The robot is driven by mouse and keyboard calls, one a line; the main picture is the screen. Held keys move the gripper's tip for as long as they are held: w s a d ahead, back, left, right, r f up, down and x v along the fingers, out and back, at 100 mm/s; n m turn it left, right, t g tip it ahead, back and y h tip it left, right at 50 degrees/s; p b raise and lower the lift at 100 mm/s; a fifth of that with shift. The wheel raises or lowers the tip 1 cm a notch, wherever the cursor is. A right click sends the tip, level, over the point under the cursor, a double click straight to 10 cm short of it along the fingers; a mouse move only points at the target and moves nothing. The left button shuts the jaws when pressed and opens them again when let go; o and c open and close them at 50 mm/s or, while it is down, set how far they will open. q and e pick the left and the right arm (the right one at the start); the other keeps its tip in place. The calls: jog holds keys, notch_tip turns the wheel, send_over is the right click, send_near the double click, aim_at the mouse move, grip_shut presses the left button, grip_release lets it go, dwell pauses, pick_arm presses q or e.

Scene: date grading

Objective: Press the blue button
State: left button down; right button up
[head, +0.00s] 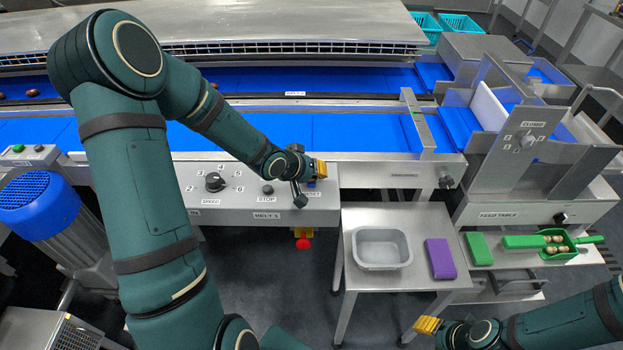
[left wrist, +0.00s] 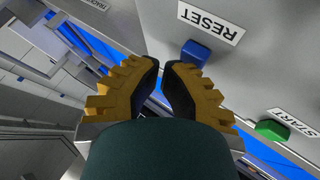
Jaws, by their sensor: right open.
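The blue button (left wrist: 195,54) sits on a grey panel beside a RESET label in the left wrist view. In the head view only a small blue patch (head: 311,184) shows by that label, just below my left gripper (head: 320,169). In the left wrist view the left fingertips (left wrist: 162,66) are close together with a narrow gap, and nothing is seen between them. They appear beside the blue button; whether they touch it I cannot tell. My right gripper (head: 428,325) is open and empty at the lower right, in front of the small steel table (head: 405,285).
A green button (left wrist: 271,130) marked START is on the same panel. The STOP button (head: 268,190), speed knob (head: 214,182) and red emergency stop (head: 303,243) are nearby. A grey tub (head: 381,265) and purple block (head: 440,259) stand on the small table.

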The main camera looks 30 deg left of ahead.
pick_arm(q)
jog(key=shift+r+p, duration=0.45)
jog(key=shift+r, duration=0.1)
notch_tip(320, 180, up, 5)
jog(key=p, duration=0.5)
jog(key=shift+r, duration=0.1)
dwell(0.8)
